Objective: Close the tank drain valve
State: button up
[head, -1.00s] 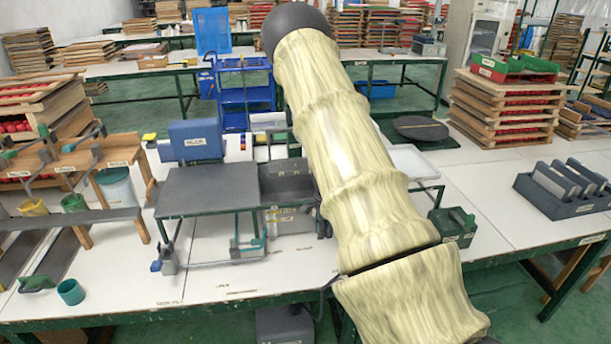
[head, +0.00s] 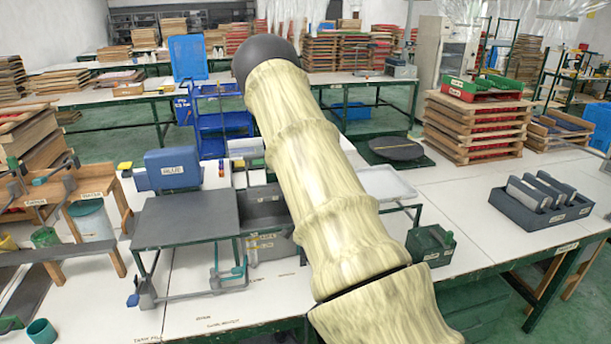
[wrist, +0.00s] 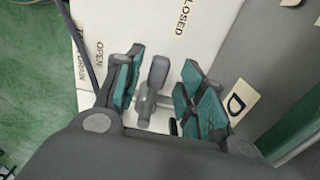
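In the wrist view my gripper (wrist: 160,78) is open, its two teal-padded fingers standing on either side of a grey valve handle (wrist: 157,72). A grey valve stem (wrist: 145,104) shows lower down between the fingers. Gaps show between the handle and the pads; I cannot tell if any part touches. The white surface beneath carries the words OPEN (wrist: 101,50), CLOSED (wrist: 182,15) and a partly hidden DRAIN (wrist: 81,68). In the head view my arm covers the middle, and neither gripper nor valve can be made out there.
A grey wall with a label bearing a D (wrist: 236,103) stands close to the right finger. A dark hose (wrist: 82,42) runs at the left. In the head view, a grey platform (head: 187,218) and a green caddy (head: 431,246) flank my arm. Bare white tabletop (head: 500,240) lies to the right.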

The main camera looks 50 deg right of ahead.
notch_tip(320, 180, up, 12)
dwell(0.6)
dwell(0.5)
